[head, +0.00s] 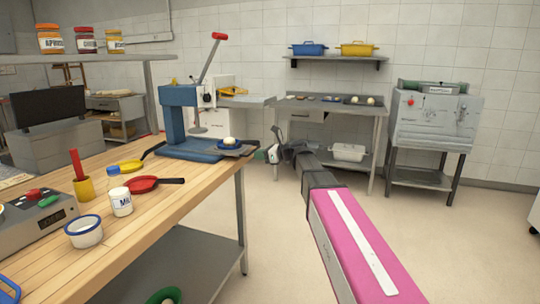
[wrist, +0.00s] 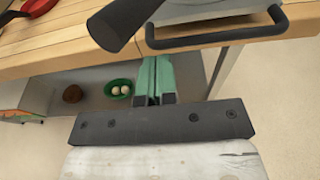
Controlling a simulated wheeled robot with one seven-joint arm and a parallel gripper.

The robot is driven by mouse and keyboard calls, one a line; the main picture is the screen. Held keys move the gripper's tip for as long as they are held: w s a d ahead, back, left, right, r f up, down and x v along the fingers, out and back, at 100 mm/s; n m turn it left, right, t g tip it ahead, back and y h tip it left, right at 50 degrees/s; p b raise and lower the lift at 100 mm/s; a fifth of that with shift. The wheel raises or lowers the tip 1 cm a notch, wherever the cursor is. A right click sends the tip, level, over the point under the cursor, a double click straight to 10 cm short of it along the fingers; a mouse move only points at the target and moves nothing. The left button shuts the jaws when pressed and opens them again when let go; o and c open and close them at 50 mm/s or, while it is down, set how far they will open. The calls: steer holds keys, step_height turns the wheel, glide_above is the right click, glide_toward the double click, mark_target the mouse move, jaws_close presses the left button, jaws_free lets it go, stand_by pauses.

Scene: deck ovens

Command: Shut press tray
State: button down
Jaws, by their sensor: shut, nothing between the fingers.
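The blue dough press (head: 174,122) stands on the wooden table's far end, its red-tipped lever raised. Its grey tray (head: 247,151) sticks out to the right past the table edge, with a blue piece and a white dough ball on it. In the wrist view the tray (wrist: 188,9) is at the top, with its black bar handle (wrist: 215,41) facing me. My gripper (head: 262,155) is just right of the tray. In the wrist view my gripper (wrist: 156,60) shows green fingers shut and empty, below the handle; I cannot tell whether they touch it.
The wooden table (head: 150,215) holds a milk bottle (head: 120,200), a red pan (head: 145,184) and a white-blue cup (head: 84,232). A dark thick rod (wrist: 118,22) shows beside the handle in the wrist view. A green bowl (wrist: 119,88) sits on the lower shelf. Floor right of the table is clear.

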mark_target(235, 152)
steer(key=shift+x, duration=1.15)
steer(key=x, duration=0.3)
steer(key=r+x, duration=0.1)
steer(key=x, duration=0.4)
steer(key=shift+w+a+r, duration=0.3)
steer(key=shift+a, duration=0.25)
steer(key=shift+s+d, duration=0.1)
steer(key=shift+d, duration=0.05)
